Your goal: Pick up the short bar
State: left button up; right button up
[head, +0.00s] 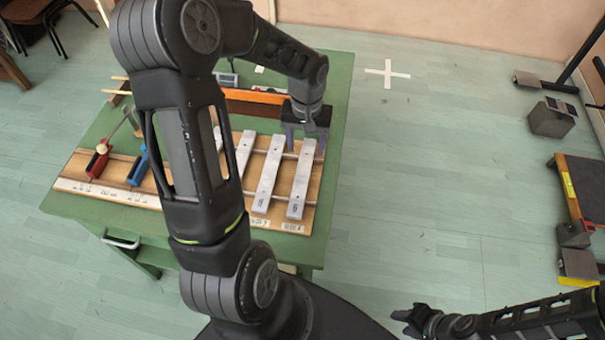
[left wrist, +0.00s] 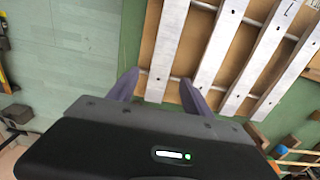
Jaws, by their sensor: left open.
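Several pale metal bars lie side by side on a wooden frame on the green table. The rightmost bar (head: 299,185) appears to be the short bar; it also shows in the left wrist view (left wrist: 164,48). My left gripper (head: 306,146) is open at the far end of this bar. In the left wrist view, its two purple-grey fingers (left wrist: 158,78) stand on either side of the bar's end. Whether they touch it, and their height, I cannot tell. My right gripper (head: 413,318) is low at the bottom right, away from the table; its jaw opening is unclear.
The neighbouring bar (head: 268,175) lies close to the left. An orange strip (head: 255,97) lies behind the bars. Red (head: 97,164) and blue (head: 139,168) tool handles lie at the left. The green table's right edge (head: 338,130) is near; open floor lies beyond.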

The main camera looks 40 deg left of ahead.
aim_at(306, 160)
pick_arm(q)
notch_tip(306, 160, down, 4)
jog(key=shift+s+f+p, duration=0.1)
jog(key=shift+f+p, duration=0.05)
jog(key=shift+p, duration=0.25)
dwell(0.3)
grip_shut()
dwell(0.4)
